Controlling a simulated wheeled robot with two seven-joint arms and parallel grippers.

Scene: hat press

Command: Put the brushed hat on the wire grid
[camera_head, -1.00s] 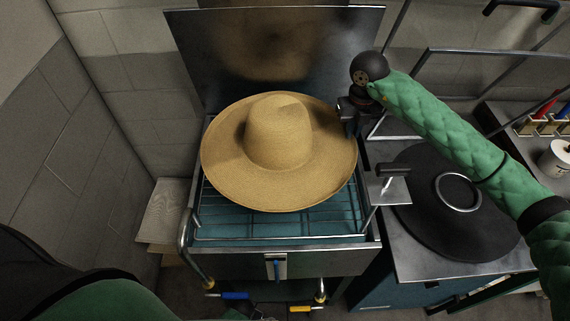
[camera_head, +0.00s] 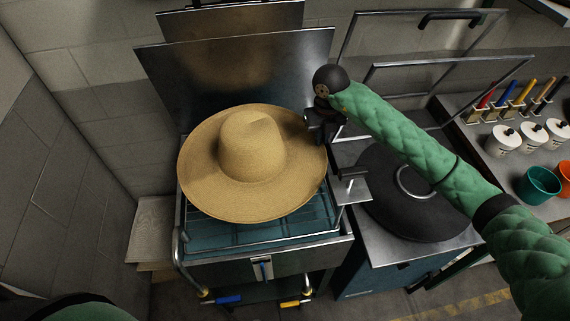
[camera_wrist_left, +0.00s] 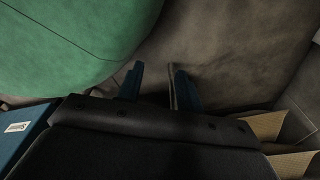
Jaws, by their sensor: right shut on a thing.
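The tan, wide-brimmed hat (camera_head: 252,150) is crown up in the head view, over the wire grid (camera_head: 290,226) of the steel and blue unit. The brim covers most of the grid; I cannot tell whether it rests on it or hovers just above. My right gripper (camera_head: 324,128) is shut on the hat's brim at its right edge; its fingertips are hard to see. My left gripper (camera_wrist_left: 157,78) shows in the left wrist view, open and empty over the floor, with a gap between its two blue-grey fingers. It is not seen in the head view.
A steel back panel (camera_head: 240,75) stands behind the hat. To the right, a black round lid (camera_head: 385,195) with a ring handle lies on a metal counter. Colored brushes, white jars (camera_head: 502,141) and a teal cup (camera_head: 540,184) stand farther right.

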